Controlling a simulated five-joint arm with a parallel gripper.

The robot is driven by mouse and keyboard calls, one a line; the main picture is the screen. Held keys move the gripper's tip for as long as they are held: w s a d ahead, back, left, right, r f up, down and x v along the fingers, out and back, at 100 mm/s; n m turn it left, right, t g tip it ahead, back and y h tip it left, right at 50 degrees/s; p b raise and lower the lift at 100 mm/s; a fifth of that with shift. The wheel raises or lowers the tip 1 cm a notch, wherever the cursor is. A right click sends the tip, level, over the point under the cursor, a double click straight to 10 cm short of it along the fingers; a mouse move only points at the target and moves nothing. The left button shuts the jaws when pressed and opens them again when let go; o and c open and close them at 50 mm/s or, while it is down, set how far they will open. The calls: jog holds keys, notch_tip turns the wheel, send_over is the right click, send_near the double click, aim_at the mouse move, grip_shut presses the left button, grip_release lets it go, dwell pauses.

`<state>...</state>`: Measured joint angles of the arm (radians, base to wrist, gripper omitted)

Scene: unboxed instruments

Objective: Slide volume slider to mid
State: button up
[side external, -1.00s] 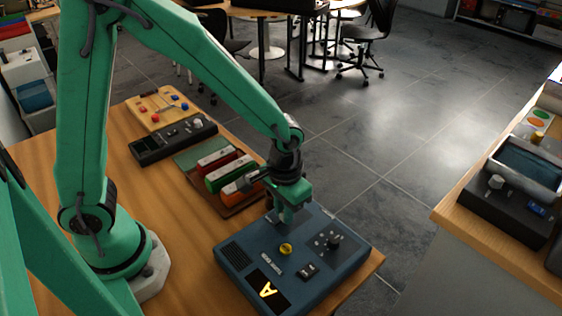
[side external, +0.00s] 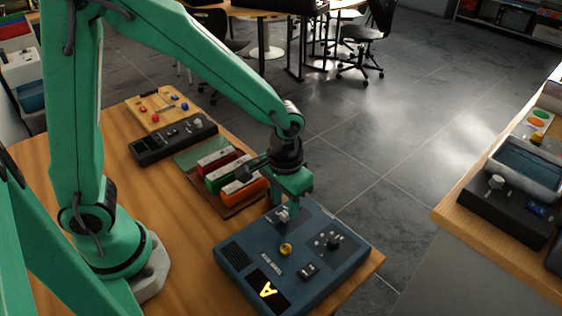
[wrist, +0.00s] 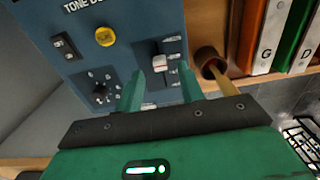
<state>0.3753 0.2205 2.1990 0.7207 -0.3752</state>
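The blue-grey console (side external: 262,250) lies at the front of the wooden table. In the wrist view its volume slider has a pale knob (wrist: 160,63) in a dark vertical slot, with slot showing above it and its lower part close to my fingers. The small slider panel (side external: 283,216) in the side view is partly covered by my gripper (side external: 286,203). In the wrist view my gripper (wrist: 160,69) is open, its two green fingers apart with the knob between them in the picture. I cannot tell whether either finger touches it.
The console also carries a yellow button (side external: 286,249), a black knob (side external: 333,242) and a rocker switch (side external: 307,270). A brown round piece (wrist: 209,60) is close to the right finger in the wrist view.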

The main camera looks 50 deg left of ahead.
aim_at(284, 213)
jog(key=shift+r, duration=2.6)
jog(key=s+a+r+t, duration=0.5)
jog(key=s+a+r, duration=0.5)
jog(key=a+r, duration=0.2)
jog(key=shift+a+t, duration=0.3)
jog(key=shift+a, duration=0.1)
